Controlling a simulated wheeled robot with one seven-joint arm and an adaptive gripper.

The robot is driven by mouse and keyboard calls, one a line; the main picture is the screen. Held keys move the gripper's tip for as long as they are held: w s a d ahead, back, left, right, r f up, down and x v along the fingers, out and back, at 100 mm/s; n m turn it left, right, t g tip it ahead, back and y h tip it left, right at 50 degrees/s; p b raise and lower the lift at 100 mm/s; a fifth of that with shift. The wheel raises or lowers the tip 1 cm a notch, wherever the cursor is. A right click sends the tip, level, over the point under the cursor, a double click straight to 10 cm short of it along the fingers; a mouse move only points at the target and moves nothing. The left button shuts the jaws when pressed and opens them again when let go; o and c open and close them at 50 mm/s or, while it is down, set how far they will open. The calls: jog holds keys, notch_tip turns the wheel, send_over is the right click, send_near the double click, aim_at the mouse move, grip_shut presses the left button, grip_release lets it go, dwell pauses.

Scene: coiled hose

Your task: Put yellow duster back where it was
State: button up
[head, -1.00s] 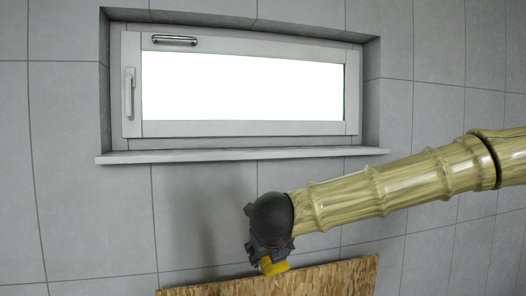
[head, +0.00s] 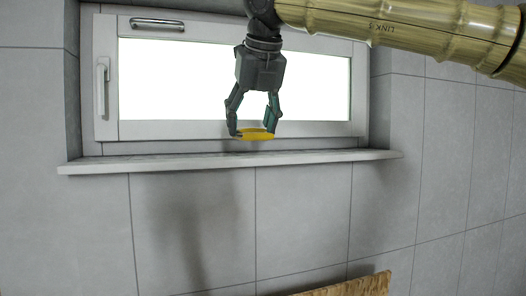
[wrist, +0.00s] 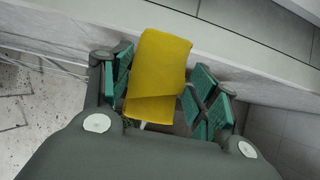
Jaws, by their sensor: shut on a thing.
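The yellow duster (head: 256,134) is a flat folded cloth held between the fingertips of my gripper (head: 253,128). In the head view it hangs in front of the window, a little above the front part of the windowsill (head: 330,158). In the wrist view the duster (wrist: 158,75) lies between the green finger pads of my gripper (wrist: 160,95), with the white sill edge (wrist: 230,42) behind it. The fingers are shut on the duster. I cannot tell whether it touches the sill.
The sill looks bare on both sides of my gripper. The window (head: 85,100) behind has a handle (head: 101,88) at the left and a metal bar (head: 157,23) at the top. A wooden board edge (head: 360,285) shows low at the right.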

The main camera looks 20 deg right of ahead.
jog(key=w+d+p, duration=0.2)
jog(key=w, duration=0.2)
jog(key=w+d+p, duration=0.2)
jog(key=w, duration=0.2)
jog(key=w+d+f+p, duration=0.1)
jog(key=w+d+p, duration=0.1)
jog(key=w, duration=0.2)
jog(key=shift+d+p, duration=0.1)
jog(key=shift+p, duration=0.2)
jog(key=shift+w+d+f, duration=0.15)
jog(key=shift+w, duration=0.2)
jog(key=shift+w+d+p, duration=0.2)
jog(key=shift+w+p, duration=0.05)
jog(key=shift+p, duration=0.15)
jog(key=shift+w+d, duration=0.1)
jog(key=shift+w, duration=0.1)
jog(key=shift+f+p, duration=1.25)
jog(key=shift+f, duration=0.55)
jog(key=o, duration=0.9)
jog(key=shift+r, duration=0.1)
jog(key=b+v, duration=0.4)
jog(key=v, duration=0.8)
jog(key=shift+b, duration=0.4)
